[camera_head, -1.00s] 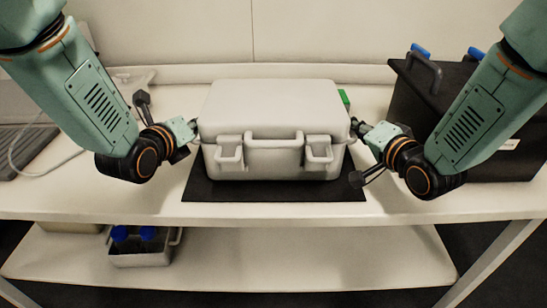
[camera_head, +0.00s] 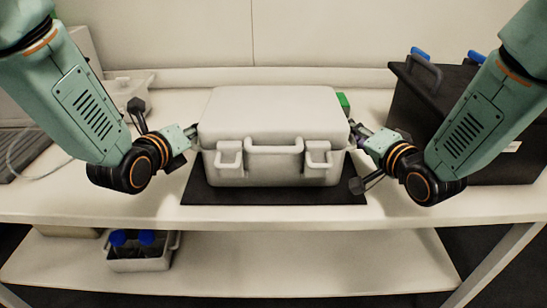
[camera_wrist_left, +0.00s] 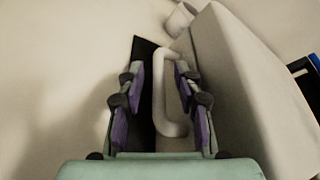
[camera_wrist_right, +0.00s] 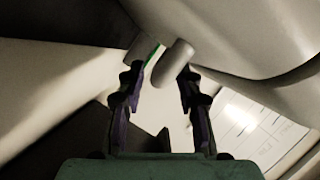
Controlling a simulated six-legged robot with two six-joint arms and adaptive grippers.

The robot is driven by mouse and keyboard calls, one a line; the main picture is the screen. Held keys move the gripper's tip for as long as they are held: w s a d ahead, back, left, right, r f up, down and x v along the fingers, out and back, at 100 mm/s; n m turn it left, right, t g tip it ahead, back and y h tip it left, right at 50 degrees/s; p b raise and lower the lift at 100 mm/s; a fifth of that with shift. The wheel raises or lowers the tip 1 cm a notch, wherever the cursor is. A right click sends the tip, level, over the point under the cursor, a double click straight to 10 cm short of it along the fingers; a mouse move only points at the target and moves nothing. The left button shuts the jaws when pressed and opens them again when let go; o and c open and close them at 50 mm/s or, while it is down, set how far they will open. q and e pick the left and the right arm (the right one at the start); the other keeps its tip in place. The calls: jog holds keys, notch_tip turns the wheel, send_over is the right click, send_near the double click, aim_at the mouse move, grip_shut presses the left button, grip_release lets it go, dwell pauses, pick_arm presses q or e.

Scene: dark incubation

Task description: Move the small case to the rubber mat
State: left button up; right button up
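The small case (camera_head: 272,115) is a pale grey lidded box with a front handle and two latches. It rests upright on the black rubber mat (camera_head: 275,197), toward its back part. My left gripper (camera_head: 192,132) is at the case's left side. In the left wrist view its fingers (camera_wrist_left: 165,95) are apart on either side of a pale side handle (camera_wrist_left: 161,95), with gaps visible. My right gripper (camera_head: 362,132) is at the right side. In the right wrist view its fingers (camera_wrist_right: 160,85) are apart, with a rounded handle end (camera_wrist_right: 175,62) near the tips.
A black box (camera_head: 430,105) with blue parts stands on the right of the white bench, behind my right arm. A green item (camera_head: 343,100) is behind the case. A laptop-like device (camera_head: 25,150) lies at left. A bin with blue-capped bottles (camera_head: 140,258) sits on the lower shelf.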

jog(key=shift+s, duration=0.1)
pick_arm(q)
jog(key=v, duration=1)
jog(key=shift+s+r, duration=0.15)
jog(key=shift+s, duration=0.1)
pick_arm(e)
jog(key=v, duration=1.2)
jog(key=shift+a, duration=0.1)
jog(key=shift+f, duration=0.1)
